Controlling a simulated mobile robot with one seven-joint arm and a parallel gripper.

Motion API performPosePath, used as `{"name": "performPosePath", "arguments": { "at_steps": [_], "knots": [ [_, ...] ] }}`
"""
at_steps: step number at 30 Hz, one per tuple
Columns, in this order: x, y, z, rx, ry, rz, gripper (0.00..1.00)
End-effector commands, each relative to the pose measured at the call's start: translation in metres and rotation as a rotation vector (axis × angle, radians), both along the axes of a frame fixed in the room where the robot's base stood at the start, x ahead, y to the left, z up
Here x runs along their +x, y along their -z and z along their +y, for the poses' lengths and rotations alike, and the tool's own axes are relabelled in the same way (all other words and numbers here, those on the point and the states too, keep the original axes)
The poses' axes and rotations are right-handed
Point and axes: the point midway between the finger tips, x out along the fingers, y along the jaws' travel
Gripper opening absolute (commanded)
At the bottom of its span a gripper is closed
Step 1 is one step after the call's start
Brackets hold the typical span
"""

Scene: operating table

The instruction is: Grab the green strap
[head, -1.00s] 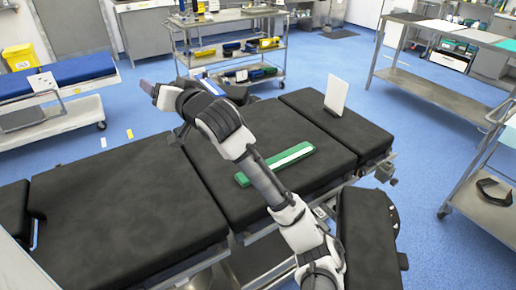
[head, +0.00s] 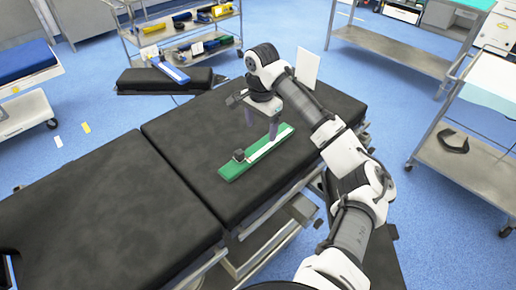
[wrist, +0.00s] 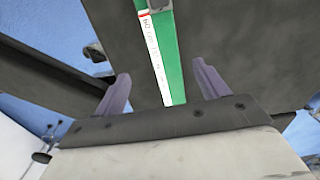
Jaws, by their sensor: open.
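The green strap (head: 229,171) lies flat on the black operating table (head: 190,140), with a white strip along it and a small dark block near its near end. In the wrist view the strap (wrist: 170,50) runs lengthwise between the two fingers, with red and dark print on its white strip. My gripper (head: 260,127) points down over the strap's middle, its fingers apart; it also shows in the wrist view (wrist: 162,77). Nothing is held. I cannot tell whether the fingertips are above the strap or level with it.
A white upright panel (head: 308,67) stands behind my arm at the table's far right. A blue strap (head: 171,68) lies on a separate black pad at the back. A cart with coloured items (head: 205,45) stands behind. The table's left part is clear.

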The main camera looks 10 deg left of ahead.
Motion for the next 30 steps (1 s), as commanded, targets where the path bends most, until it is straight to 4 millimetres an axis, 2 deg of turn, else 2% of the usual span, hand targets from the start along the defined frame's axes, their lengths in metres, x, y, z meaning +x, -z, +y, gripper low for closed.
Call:
{"name": "performPosePath", "arguments": {
  "at_steps": [3, 11, 21, 29, 30],
  "knots": [
    [0.000, 0.018, 0.000, 0.000, 0.000, 0.000, 0.73],
    [0.001, 0.038, 0.001, 0.000, -0.002, -0.001, 0.73],
    [0.003, 0.081, 0.004, 0.002, -0.002, -0.001, 0.73],
    [0.003, 0.085, 0.004, 0.002, -0.003, -0.002, 0.73],
    [0.003, 0.085, 0.004, 0.002, -0.003, -0.002, 0.69]
  ]
}}
